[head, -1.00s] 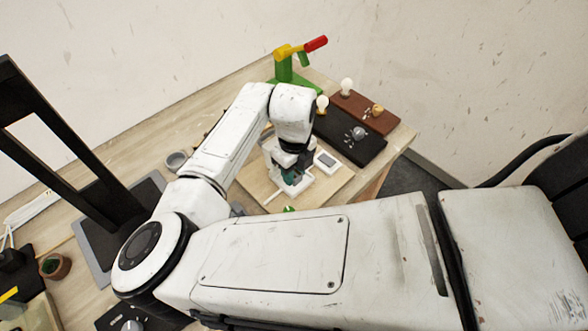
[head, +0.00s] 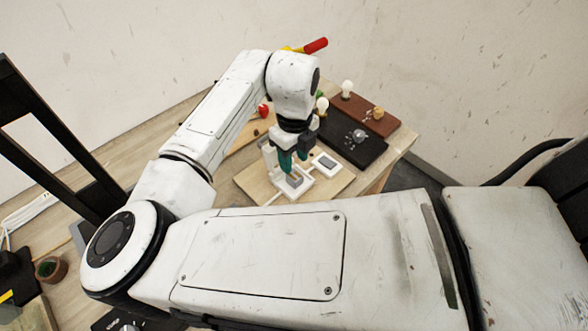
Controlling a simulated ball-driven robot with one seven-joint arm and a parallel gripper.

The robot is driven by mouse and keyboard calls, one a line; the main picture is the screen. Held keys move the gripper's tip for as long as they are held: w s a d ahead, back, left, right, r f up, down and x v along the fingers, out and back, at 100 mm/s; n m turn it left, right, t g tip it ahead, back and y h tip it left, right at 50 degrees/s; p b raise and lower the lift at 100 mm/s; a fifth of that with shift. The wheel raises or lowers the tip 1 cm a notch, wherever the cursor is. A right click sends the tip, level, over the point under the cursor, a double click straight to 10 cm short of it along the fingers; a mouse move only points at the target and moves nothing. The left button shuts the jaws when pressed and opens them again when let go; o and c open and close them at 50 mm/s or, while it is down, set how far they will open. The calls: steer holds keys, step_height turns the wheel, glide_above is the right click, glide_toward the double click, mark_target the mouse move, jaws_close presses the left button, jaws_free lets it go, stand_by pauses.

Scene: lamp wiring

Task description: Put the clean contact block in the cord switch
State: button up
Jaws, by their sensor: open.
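The white cord switch housing (head: 303,192) lies open on the wooden board, with a white cord stub to its lower left. A small grey and tan piece (head: 294,181), which looks like a contact block, shows inside the housing; I cannot tell if it is the clean one or fully seated. My gripper (head: 293,166) points down just above the housing, with teal fingers apart and nothing visible between them. The fingers hide the back of the housing.
A white piece with a grey panel (head: 325,162) lies right of the housing. A black lamp board (head: 350,141) and a brown one (head: 366,112) with bulbs stand behind it. A red-handled tool (head: 317,45) is at the back. The board's left part is clear.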

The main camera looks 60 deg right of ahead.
mark_target(294, 175)
steer(key=shift+r, duration=2.75)
